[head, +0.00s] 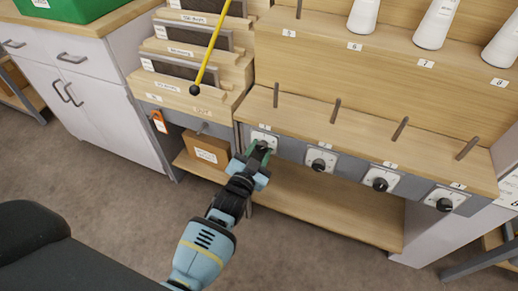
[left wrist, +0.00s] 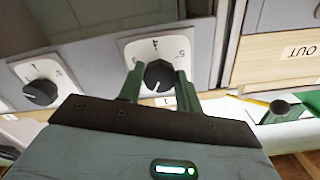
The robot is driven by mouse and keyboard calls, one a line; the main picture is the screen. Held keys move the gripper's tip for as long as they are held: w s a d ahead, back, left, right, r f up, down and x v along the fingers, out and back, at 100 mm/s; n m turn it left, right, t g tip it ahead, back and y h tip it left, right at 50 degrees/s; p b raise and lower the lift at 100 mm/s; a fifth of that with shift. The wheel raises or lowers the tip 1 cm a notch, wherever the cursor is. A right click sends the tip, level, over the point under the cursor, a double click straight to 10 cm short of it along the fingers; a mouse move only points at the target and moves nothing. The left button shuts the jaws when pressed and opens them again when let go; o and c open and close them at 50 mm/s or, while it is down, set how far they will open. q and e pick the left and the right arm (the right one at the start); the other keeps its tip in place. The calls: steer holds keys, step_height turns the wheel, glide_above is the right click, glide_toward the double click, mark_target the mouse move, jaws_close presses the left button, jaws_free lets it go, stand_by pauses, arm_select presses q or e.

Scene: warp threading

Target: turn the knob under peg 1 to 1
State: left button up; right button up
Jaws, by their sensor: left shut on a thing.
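The knob under peg 1 is a round black knob (left wrist: 159,75) on a white dial plate (left wrist: 155,47). The dial plate also shows in the head view (head: 265,138). Peg 1 (head: 276,95) stands on the wooden ledge above it. My left gripper (head: 258,151) is at the knob, and in the left wrist view (left wrist: 160,88) its green fingers are shut on it from both sides. A white pointer line on the knob points down in that view, where the scene is upside down. The dial's marks are too small to read surely. My right gripper is not in view.
Three more black knobs (head: 318,165) (head: 380,184) (head: 444,204) sit along the grey strip to the right. A yellow rod with a black ball (head: 194,90) is at upper left. A cardboard box (head: 207,150) stands on the lower shelf, left of my gripper.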

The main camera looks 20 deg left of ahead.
arm_select(q)
steer(key=n, duration=0.2)
steer(key=shift+n+p, duration=0.35)
steer(key=shift+n, duration=0.05)
steer(key=n, duration=0.3)
steer(key=shift+p, duration=0.3)
steer(key=shift+n, duration=0.4)
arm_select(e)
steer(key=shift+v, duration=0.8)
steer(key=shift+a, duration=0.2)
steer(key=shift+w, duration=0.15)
arm_select(q)
steer(key=o, duration=1)
